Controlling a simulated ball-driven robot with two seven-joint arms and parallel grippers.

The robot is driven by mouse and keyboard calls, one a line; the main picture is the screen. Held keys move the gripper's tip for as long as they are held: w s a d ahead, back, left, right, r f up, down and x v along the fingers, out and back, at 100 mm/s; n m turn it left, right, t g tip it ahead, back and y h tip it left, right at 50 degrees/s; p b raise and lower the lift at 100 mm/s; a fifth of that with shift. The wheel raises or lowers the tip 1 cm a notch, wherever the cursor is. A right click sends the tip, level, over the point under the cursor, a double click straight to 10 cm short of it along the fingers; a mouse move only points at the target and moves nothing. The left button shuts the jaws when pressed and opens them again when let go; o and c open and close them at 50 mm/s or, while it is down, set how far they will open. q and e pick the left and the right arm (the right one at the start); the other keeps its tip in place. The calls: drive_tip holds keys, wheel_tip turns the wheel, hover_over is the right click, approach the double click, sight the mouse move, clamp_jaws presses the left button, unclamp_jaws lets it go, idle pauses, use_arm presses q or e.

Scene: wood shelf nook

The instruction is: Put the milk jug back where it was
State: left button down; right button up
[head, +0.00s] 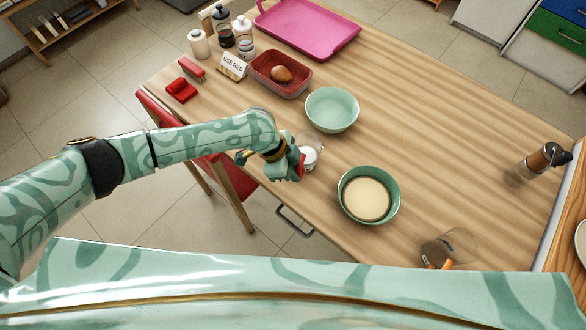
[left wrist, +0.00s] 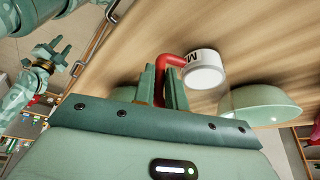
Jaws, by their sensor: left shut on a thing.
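The milk jug (head: 309,156) is a small clear jug with white contents, near the table's front edge in the head view. In the left wrist view the jug (left wrist: 205,70) shows a white body with dark lettering and a red handle. My left gripper (head: 297,172) is shut on the red handle, with its fingers (left wrist: 165,85) on either side of it. I cannot tell whether the jug's base touches the table. My right gripper (left wrist: 66,62) shows small at the left of the left wrist view, away from the jug; its jaws are unclear.
An empty mint bowl (head: 332,108) stands behind the jug. A green bowl of cream-coloured mix (head: 367,198) is right of it. A clear jug with orange handle (head: 452,247) is at the front. A "USE RED" sign (head: 233,67) and red container (head: 280,74) are behind. A red chair (head: 222,170) is beside the table.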

use_arm(q)
drive_tip(key=c, duration=1.8)
unclamp_jaws()
drive_tip(key=shift+f, duration=0.15)
drive_tip(key=o, duration=0.4)
drive_tip(key=shift+c, duration=0.2)
drive_tip(key=shift+r, duration=0.35)
drive_tip(key=p+v, duration=0.3)
drive_tip(key=v, duration=0.8)
drive_tip(key=shift+a+r+p, duration=0.2)
drive_tip(key=shift+r+p, duration=0.1)
drive_tip(key=shift+s+d, duration=0.1)
